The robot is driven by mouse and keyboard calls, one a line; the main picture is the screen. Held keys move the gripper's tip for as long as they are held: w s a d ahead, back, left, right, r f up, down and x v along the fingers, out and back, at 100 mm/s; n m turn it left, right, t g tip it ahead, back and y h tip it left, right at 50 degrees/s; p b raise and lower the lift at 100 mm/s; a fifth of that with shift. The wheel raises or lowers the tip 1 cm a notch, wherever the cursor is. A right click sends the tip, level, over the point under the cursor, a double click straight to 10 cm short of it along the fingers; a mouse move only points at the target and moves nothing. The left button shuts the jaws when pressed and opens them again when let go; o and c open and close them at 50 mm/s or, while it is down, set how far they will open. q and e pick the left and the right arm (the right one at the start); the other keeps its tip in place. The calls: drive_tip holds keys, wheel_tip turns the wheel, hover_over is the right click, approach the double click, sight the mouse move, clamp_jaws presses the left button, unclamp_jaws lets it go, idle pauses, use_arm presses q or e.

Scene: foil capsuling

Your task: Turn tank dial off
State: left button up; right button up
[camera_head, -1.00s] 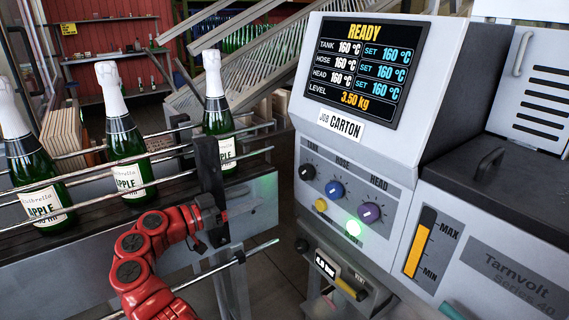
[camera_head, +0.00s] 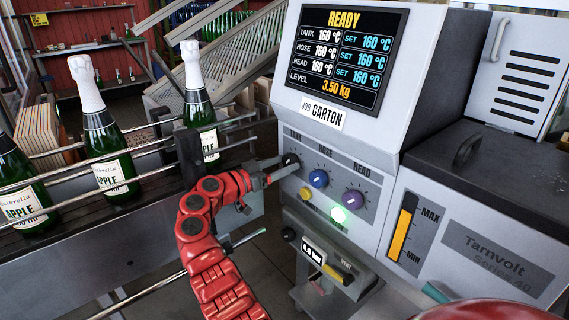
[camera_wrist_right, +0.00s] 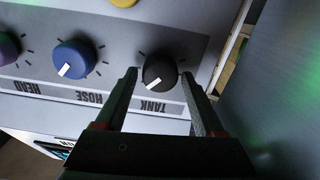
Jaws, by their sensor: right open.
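The tank dial (camera_head: 290,160) is the black knob at the left of the row on the grey machine's control panel. In the right wrist view the black tank dial (camera_wrist_right: 160,72) appears upside down above its TANK label, its white pointer aimed down-left. My right gripper (camera_head: 282,170) is at the panel by this dial, partly covering it. In the wrist view its open fingers (camera_wrist_right: 159,77) lie on either side of the dial; I cannot tell whether they touch it. My left gripper is not in view. The screen (camera_head: 342,52) reads READY, tank 160 °C.
The blue hose dial (camera_head: 318,178) and purple head dial (camera_head: 354,201) sit right of the tank dial. A railed conveyor with green bottles (camera_head: 108,150) runs at the left.

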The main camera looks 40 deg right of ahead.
drive_tip(key=shift+d, duration=0.45)
drive_tip(key=shift+w, duration=0.1)
drive_tip(key=shift+c, duration=0.3)
drive_tip(key=c, duration=1)
drive_tip(key=shift+c, duration=0.2)
drive_tip(key=shift+n, duration=0.3)
